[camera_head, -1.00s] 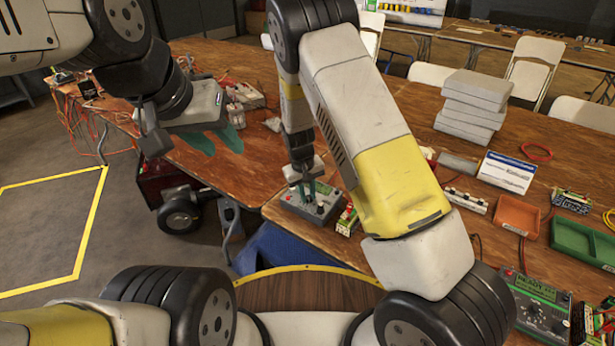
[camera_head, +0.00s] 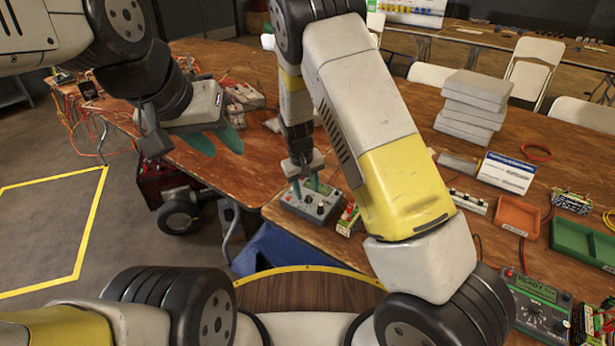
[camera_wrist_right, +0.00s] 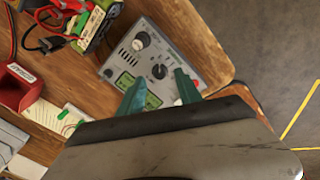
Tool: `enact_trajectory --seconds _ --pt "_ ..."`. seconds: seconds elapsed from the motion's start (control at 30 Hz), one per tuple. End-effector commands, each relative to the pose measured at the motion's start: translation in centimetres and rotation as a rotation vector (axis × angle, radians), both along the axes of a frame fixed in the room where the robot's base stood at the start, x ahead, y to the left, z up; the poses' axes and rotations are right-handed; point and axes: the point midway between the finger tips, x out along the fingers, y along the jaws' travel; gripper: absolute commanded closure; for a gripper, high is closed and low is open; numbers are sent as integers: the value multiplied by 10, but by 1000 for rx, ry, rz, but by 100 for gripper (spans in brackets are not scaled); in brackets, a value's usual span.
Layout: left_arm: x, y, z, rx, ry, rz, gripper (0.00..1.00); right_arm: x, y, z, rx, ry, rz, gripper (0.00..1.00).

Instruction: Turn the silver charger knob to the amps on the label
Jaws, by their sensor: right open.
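The silver-grey charger (camera_head: 311,208) stands at the near corner of the wooden table. In the right wrist view its panel (camera_wrist_right: 180,55) carries a pale knob (camera_wrist_right: 141,40), a black knob (camera_wrist_right: 159,71), small green label or display areas and a red button. My right gripper (camera_head: 307,187) is over the charger; it also shows in the right wrist view (camera_wrist_right: 160,92), its teal fingers open and empty on either side of the view toward the black knob. Contact cannot be told. The label text is too small to read. My left gripper (camera_head: 214,142) hangs open and empty at the left.
A white card (camera_head: 506,173), an orange tray (camera_head: 517,215), a green tray (camera_head: 585,243) and stacked grey boxes (camera_head: 473,105) are further right.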

Motion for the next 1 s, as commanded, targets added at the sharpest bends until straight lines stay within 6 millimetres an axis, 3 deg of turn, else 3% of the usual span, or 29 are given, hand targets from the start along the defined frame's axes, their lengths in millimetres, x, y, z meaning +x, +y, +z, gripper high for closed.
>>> enact_trajectory --seconds 0.1,0.3,0.77,0.87,1.0 --pt "0 0 0 0 0 0 64 -2 3 23 2 -3 1 59" --pt "0 0 0 0 0 0 64 -6 5 47 0 -1 0 59" --pt "0 0 0 0 0 0 64 -8 4 57 9 -2 -7 59" --pt "0 0 0 0 0 0 64 -13 -3 76 47 -5 -32 59" --pt "0 0 0 0 0 0 64 -29 -23 127 143 -22 -91 59"
